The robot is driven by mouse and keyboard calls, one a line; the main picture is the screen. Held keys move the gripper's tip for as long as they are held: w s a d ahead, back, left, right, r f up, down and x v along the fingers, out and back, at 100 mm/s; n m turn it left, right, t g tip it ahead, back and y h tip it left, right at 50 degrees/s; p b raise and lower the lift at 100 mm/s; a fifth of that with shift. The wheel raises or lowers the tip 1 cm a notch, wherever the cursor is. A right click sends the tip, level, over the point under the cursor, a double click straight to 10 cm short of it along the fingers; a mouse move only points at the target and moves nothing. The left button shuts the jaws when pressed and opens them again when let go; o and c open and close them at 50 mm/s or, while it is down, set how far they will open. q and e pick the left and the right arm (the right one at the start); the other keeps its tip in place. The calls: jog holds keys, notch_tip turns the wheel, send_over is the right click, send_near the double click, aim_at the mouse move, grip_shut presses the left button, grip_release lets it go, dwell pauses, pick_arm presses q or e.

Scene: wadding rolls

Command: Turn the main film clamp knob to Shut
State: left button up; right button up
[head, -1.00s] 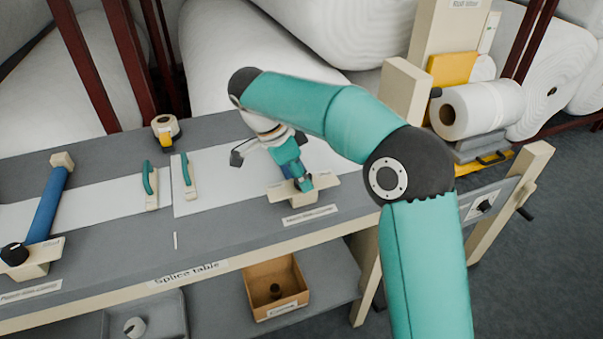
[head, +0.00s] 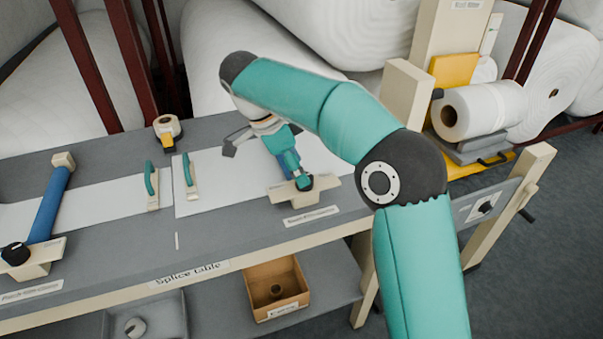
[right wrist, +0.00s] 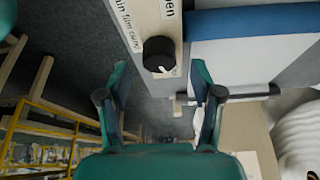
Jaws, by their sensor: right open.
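The main film clamp knob (right wrist: 158,53) is a black round knob on a cream block (right wrist: 152,18) in the right wrist view. A white pointer mark shows at its lower edge; I cannot tell exactly which printed word it points to. Part of a word ending in "en" (right wrist: 169,7) is above it. My right gripper (right wrist: 161,78) is open, one finger on either side of the knob's line in the picture and apart from it. In the head view my right gripper (head: 299,176) is over the clamp block (head: 322,189) and hides most of the knob. My left gripper is not in view.
The splice table (head: 105,257) holds a blue roller clamp (head: 49,205) at left, two teal-handled tools and a tape roll (head: 167,128). A cardboard box (head: 277,287) is on the shelf below.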

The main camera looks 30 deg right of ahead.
aim_at(289, 189)
jog(key=shift+v, duration=2.25)
